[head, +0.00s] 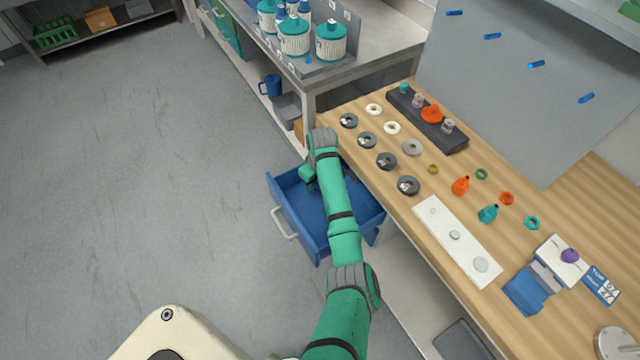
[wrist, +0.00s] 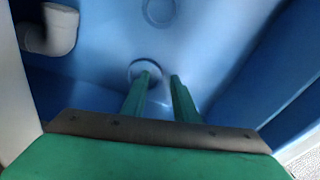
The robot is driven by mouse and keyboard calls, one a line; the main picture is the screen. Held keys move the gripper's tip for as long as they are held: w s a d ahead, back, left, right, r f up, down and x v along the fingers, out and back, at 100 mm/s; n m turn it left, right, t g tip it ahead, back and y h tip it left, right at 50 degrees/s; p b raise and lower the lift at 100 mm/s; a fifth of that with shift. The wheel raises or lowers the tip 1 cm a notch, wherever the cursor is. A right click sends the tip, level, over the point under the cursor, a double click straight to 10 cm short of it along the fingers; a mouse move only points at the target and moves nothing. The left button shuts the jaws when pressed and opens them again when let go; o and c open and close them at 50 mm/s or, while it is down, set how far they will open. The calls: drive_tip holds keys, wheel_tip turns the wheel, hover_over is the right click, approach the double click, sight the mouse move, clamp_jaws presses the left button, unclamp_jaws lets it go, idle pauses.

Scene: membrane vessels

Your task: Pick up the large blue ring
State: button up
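Two ring shapes lie on the floor of the open blue drawer (wrist: 215,45) in the wrist view. One blue ring (wrist: 146,13) is at the top middle. Nothing is seen held.
A whitish elbow pipe (wrist: 52,32) lies at the drawer's left in the wrist view. The drawer walls (head: 287,220) stand close around my gripper. The wooden bench (head: 400,225) above carries several rings, bottles and a white plate (head: 440,222). The floor at left is clear.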

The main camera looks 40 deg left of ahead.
clamp_jaws()
drive_tip(key=shift+r, duration=0.15)
drive_tip(key=shift+r, duration=0.65)
drive_tip(key=s+d+r, duration=0.4)
drive_tip(key=s+r, duration=0.1)
drive_tip(key=r, duration=0.2)
drive_tip(key=s+d+r, duration=0.4)
drive_tip(key=s+r, duration=0.2)
drive_tip(key=r, duration=0.2)
drive_tip(key=shift+d+r, duration=0.2)
drive_tip(key=shift+d, duration=0.2)
drive_tip(key=shift+w, duration=0.1)
idle(0.4)
